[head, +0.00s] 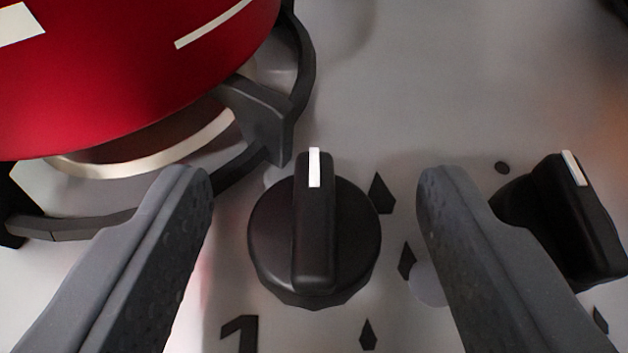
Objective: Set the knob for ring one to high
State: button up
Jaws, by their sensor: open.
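The knob for ring one (315,240) is black and round with a raised grip bar. My gripper (315,180) is open, with one grey finger on each side of the knob. Both fingers look clear of it.
A red pot (130,70) stands over a burner at upper left. Its black grate (262,118) reaches close to the left finger. A second black knob (565,225) is just right of the right finger. The grey stove top (440,80) is bare at upper middle.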

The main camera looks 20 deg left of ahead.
jog(key=c, duration=1)
jog(key=shift+r, duration=0.15)
jog(key=shift+r+p, duration=0.15)
jog(key=shift+p, duration=0.25)
jog(key=shift+a+m+h+p, duration=0.15)
jog(key=shift+m+h+p, duration=0.25)
jog(key=shift+h, duration=0.1)
